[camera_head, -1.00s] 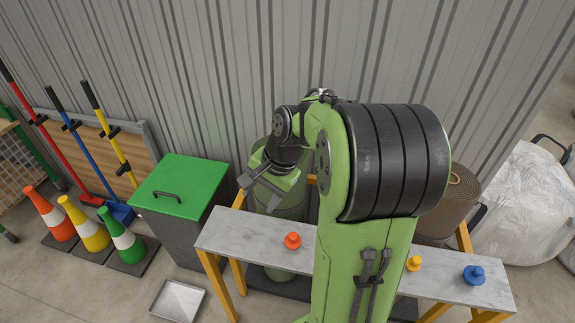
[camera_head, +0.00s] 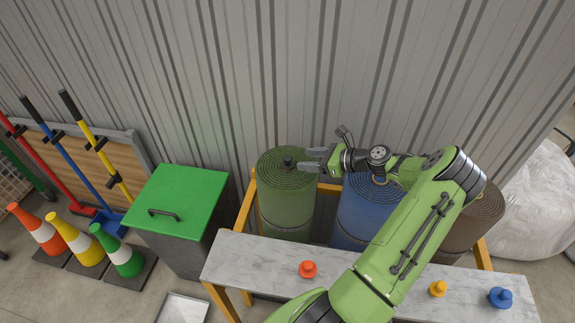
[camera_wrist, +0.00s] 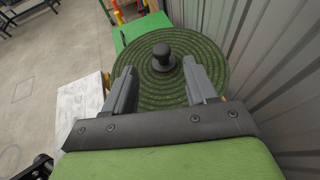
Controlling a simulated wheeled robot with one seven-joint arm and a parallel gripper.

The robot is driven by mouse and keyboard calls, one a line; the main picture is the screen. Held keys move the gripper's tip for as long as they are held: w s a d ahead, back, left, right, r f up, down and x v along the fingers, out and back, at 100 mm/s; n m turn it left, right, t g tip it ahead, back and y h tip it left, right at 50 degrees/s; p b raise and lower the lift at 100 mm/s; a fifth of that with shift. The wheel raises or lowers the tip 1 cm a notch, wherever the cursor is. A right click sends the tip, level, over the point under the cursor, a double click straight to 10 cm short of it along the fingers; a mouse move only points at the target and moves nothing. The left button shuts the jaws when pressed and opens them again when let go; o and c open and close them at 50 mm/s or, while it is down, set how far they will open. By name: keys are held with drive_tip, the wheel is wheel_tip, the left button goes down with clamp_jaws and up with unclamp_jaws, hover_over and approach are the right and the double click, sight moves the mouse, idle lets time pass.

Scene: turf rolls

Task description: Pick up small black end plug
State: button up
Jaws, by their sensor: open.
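The small black end plug (camera_head: 288,162) stands in the centre of the top of the green turf roll (camera_head: 285,200). In the wrist view the plug (camera_wrist: 163,57) shows a round knob on a wider base, upright on the coiled green top (camera_wrist: 150,92). My gripper (camera_head: 308,161) is open and empty, just right of the plug in the head view. In the wrist view its two fingers (camera_wrist: 158,82) are spread, with the plug beyond the tips and between their lines. No contact between fingers and plug is visible.
A blue roll (camera_head: 357,210) and a brown roll (camera_head: 470,225) stand to the right, partly behind my arm. A grey bench (camera_head: 255,262) in front carries orange (camera_head: 308,269), yellow (camera_head: 438,289) and blue (camera_head: 500,298) plugs. A green-lidded bin (camera_head: 180,195) stands left; a corrugated wall rises behind.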

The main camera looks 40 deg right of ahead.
sight(294, 166)
drive_tip(key=x, duration=0.6)
drive_tip(key=shift+d, duration=0.15)
drive_tip(key=shift+s, duration=0.1)
drive_tip(key=shift+c, duration=1)
clamp_jaws()
